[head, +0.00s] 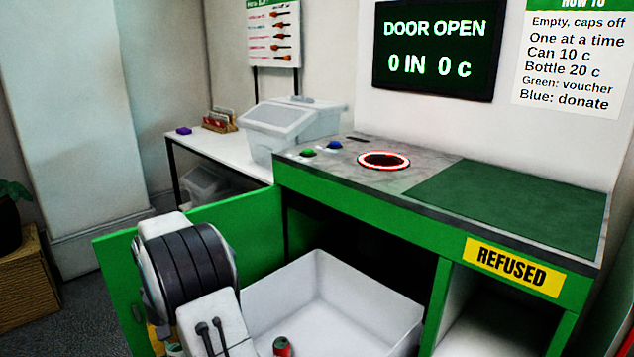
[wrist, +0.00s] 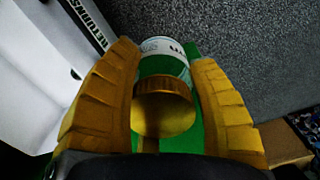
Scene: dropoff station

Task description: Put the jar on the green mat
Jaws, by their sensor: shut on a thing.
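The jar (wrist: 163,108) shows in the wrist view with a gold lid toward the camera and a green and white body beyond it. My gripper (wrist: 166,62) has its yellow ridged fingers on both sides of the jar and is shut on it. In the head view my arm hides most of the gripper, and only a bit of yellow finger shows at the lower left, in front of the open green door. The green mat (head: 510,208) lies bare on the right part of the counter top, well to the right of my gripper.
A green door (head: 240,235) stands open at the counter's left. A white bin (head: 385,310) below holds a red can (head: 282,346). A red-ringed hole (head: 384,160) and two buttons sit left of the mat. A yellow REFUSED sign (head: 513,267) is on the front.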

